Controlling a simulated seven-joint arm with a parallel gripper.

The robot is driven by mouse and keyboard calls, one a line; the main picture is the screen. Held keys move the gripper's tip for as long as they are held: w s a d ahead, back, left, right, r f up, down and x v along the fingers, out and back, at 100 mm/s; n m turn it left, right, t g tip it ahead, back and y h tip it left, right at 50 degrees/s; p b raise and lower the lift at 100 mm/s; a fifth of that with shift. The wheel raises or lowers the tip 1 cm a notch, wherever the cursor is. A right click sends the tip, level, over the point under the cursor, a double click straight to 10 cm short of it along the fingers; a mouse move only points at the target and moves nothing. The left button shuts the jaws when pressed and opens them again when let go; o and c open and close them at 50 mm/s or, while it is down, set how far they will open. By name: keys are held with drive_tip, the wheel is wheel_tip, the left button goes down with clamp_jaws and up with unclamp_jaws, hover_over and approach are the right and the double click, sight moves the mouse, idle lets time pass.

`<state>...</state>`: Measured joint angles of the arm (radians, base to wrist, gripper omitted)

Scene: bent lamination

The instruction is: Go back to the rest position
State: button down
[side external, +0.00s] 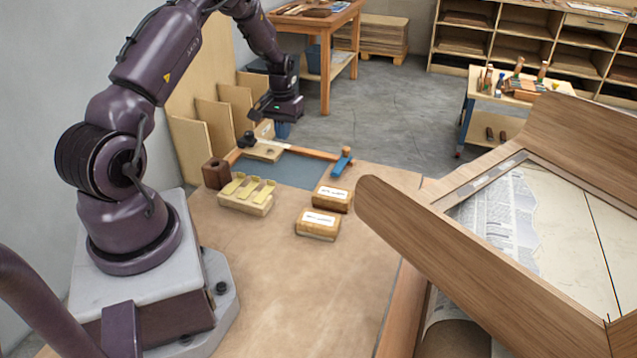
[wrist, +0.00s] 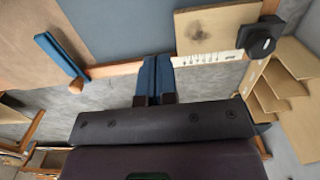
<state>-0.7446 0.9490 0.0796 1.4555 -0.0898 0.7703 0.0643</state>
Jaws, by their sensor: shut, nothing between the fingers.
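My gripper (side external: 282,130) is raised above the far end of the workbench, near its far edge. In the wrist view, its blue fingers (wrist: 156,76) are together, with nothing seen between them. They point down over the bench edge, beside a light wooden board (wrist: 215,28) with a black knob (wrist: 262,40). That board (side external: 264,154) also shows in the side view, below my gripper and apart from it.
Upright panels (side external: 210,125) stand behind; a large curved wooden piece (side external: 450,255) fills the right.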

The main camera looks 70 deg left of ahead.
drive_tip(key=shift+s+d+f, duration=0.1)
drive_tip(key=shift+s+d, duration=0.75)
drive_tip(key=shift+d, duration=0.05)
drive_tip(key=s+d+r+m, duration=0.2)
drive_tip(key=d+r+m, duration=0.1)
drive_tip(key=d+r, duration=1.35)
drive_tip(key=s+d+r+m+t, duration=0.3)
drive_tip(key=s+d+r, duration=0.2)
drive_tip(key=d, duration=0.3)
drive_tip(key=s+d+r+m+t, duration=0.3)
drive_tip(key=s+d+r, duration=0.2)
drive_tip(key=d+r, duration=0.2)
drive_tip(key=shift+d, duration=0.45)
